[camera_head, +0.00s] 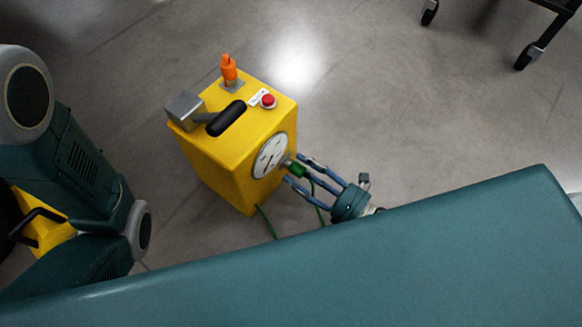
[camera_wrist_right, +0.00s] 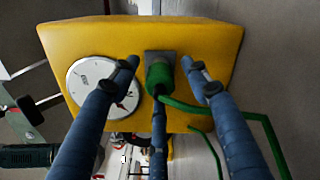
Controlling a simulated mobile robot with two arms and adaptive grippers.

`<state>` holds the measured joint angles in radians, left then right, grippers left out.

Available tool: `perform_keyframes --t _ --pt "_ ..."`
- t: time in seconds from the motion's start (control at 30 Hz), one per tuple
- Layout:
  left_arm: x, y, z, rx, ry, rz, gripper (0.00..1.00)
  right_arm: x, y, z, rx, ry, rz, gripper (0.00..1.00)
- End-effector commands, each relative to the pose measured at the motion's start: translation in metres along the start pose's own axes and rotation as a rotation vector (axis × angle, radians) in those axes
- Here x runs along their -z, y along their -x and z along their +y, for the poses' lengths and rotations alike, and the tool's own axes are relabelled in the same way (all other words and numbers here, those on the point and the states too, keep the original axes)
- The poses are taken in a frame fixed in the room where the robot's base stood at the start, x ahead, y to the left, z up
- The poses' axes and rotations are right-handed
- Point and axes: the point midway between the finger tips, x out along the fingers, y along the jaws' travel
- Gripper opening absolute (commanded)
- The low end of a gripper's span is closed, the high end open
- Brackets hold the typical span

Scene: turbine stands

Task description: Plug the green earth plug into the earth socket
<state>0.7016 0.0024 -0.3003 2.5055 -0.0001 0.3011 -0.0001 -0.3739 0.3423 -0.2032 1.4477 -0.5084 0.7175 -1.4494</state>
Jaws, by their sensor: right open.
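The green earth plug (camera_head: 296,170) is at the side face of the yellow box (camera_head: 222,153), with its green cable hanging down. In the right wrist view the green plug (camera_wrist_right: 159,77) sits against a grey socket plate (camera_wrist_right: 160,57) on the yellow face; how deeply it is seated I cannot tell. My right gripper (camera_head: 294,169) is open, its blue fingers spread around the plug. In the right wrist view the gripper (camera_wrist_right: 160,72) shows a gap between the plug and the fingers on either side. My left gripper is out of view.
A round white dial (camera_head: 270,156) is on the same face, beside the socket. The box top carries a black handle (camera_head: 226,118), a red button (camera_head: 268,101), an orange fitting (camera_head: 229,69) and a grey block (camera_head: 185,110). Black caster legs (camera_head: 530,50) stand at upper right. Floor behind the box is clear.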

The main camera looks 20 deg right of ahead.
Motion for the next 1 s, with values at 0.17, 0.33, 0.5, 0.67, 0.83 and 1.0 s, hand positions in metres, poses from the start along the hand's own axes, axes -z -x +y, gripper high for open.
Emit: perform_keyframes --t 0.17,0.33,0.5,0.67,0.83,1.0 --pt "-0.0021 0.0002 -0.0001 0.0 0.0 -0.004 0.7 0.0 0.0002 0.0001 0.0 0.0 0.0 0.47" --pt "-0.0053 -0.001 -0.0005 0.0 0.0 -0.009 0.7 -0.0002 0.0 0.0009 0.0 -0.001 -0.001 0.47" --pt "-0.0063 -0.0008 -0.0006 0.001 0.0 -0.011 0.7 -0.0002 0.0001 0.0007 0.0 -0.001 -0.001 0.47" --pt "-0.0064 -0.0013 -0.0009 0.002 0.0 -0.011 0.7 0.0 0.0 0.0005 -0.001 0.0 0.0 0.47" --pt "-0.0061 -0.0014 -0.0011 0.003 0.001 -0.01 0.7 0.0001 0.0001 0.0004 -0.001 0.0 0.0 0.23" --pt "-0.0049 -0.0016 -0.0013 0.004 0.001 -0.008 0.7 0.0001 0.0002 0.0003 0.0 0.0 0.0 0.0"
